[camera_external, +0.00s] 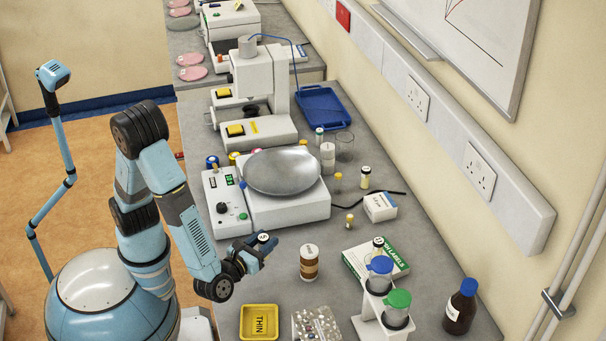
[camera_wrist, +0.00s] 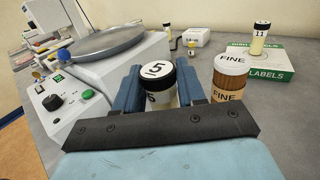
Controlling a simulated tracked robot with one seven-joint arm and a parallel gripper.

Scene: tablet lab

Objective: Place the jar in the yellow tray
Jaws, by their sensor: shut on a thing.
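A small jar with a black-rimmed white lid marked 5 (camera_wrist: 157,70) sits between the two blue fingers of my gripper (camera_wrist: 159,88). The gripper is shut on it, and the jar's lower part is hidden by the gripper. In the external view the jar's lid (camera_external: 263,238) shows at my gripper (camera_external: 254,252), at the bench's front edge, between the balance and the tray. The jar looks upright. The yellow tray (camera_external: 245,334), labelled THIN, lies on the bench below the gripper in the picture, apart from it. The tray does not show in the wrist view.
A brown jar marked FINE (camera_external: 309,264) stands just right of my gripper, also in the wrist view (camera_wrist: 229,80). A balance with a round pan (camera_external: 283,172) stands behind.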

